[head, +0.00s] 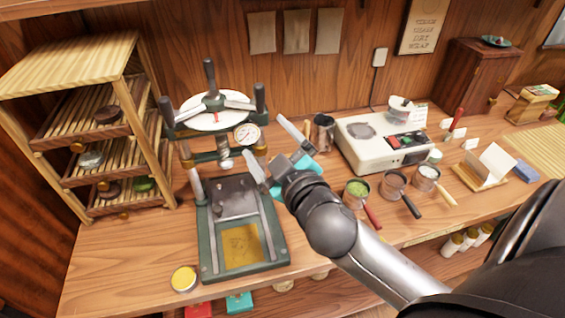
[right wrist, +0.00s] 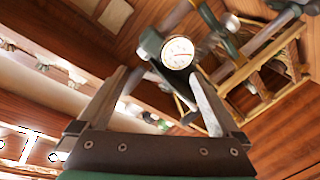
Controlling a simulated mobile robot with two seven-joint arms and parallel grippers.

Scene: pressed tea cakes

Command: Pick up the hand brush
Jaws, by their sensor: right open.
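I cannot make out the hand brush for certain in either view. A thin light-brown upright piece (head: 307,127) stands beside a dark metal cup (head: 323,134), partly behind my gripper, too small to identify. My right gripper (head: 264,137) is open and empty, above the bench just right of the press. In the right wrist view its two fingers (right wrist: 160,85) stand apart with nothing held between them, and the press gauge (right wrist: 178,53) shows beyond them. My left gripper is not in view.
The press (head: 243,190) with its dial stands left of my gripper. A wooden drawer rack (head: 75,68) is at the left. A yellow tin (head: 184,279) sits at the front.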

